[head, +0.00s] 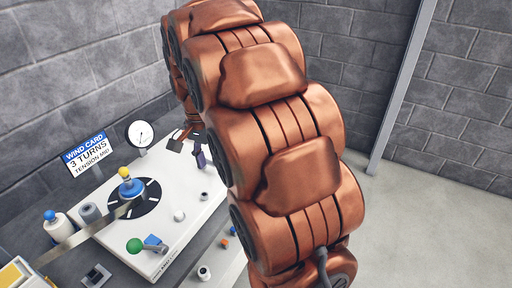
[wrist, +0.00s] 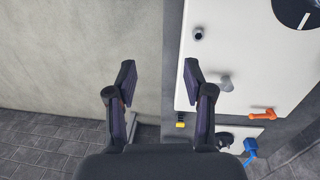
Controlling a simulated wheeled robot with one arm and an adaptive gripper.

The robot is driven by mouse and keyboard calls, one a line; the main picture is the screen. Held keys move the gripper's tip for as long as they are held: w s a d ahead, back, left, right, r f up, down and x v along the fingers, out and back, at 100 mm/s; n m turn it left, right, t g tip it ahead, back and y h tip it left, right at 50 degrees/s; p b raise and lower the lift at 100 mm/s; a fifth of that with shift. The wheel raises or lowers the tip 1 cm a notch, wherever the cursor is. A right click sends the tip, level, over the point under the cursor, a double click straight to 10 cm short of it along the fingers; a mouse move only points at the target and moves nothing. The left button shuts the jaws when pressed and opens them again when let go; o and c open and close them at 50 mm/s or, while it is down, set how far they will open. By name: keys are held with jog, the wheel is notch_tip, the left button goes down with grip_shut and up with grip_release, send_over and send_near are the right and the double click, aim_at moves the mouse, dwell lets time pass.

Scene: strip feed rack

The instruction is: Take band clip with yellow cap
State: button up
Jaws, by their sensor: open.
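In the head view a yellow cap (head: 125,172) sits on top of a blue rounded piece (head: 131,188) at the middle of the black dial on the white panel. A metal strip (head: 100,222) runs from it to the lower left. I cannot tell for sure whether this is the band clip. In the wrist view a small yellow and dark piece (wrist: 180,123) lies low beside the panel's edge; its kind is unclear. My gripper (wrist: 160,80) is open and empty, its fingers apart beside the white panel. In the head view it is mostly hidden behind my arm.
The white panel (head: 170,250) carries a green-ended lever (head: 135,245), white and grey knobs and a round gauge (head: 140,133). A sign (head: 88,154) stands behind it. In the wrist view an orange piece (wrist: 262,115) and a blue piece (wrist: 250,150) are right of my gripper.

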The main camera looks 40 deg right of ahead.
jog(key=w+d+f+m, duration=0.4)
jog(key=w+d+m, duration=0.7)
jog(key=d, duration=0.5)
jog(key=w+d+f+m, duration=0.1)
jog(key=d+f+m, duration=0.1)
jog(key=d, duration=0.3)
jog(key=w+d+f+m, duration=0.1)
jog(key=d+f+m, duration=0.1)
jog(key=d, duration=0.3)
jog(key=w+d+f+m+t, duration=0.1)
jog(key=w+d+f+m, duration=0.1)
jog(key=d+f+m, duration=0.1)
jog(key=shift+w+d+f, duration=0.1)
jog(key=shift+d+f, duration=0.45)
jog(key=shift+d, duration=0.35)
jog(key=shift+d+f, duration=0.25)
jog(key=shift+f, duration=0.1)
jog(key=shift+f+p, duration=0.7)
jog(key=shift+f, duration=1.1)
jog(key=shift+w+f+p, duration=0.2)
jog(key=shift+f+p, duration=0.5)
jog(key=shift+f, duration=1.2)
jog(key=shift+c, duration=0.4)
grip_shut()
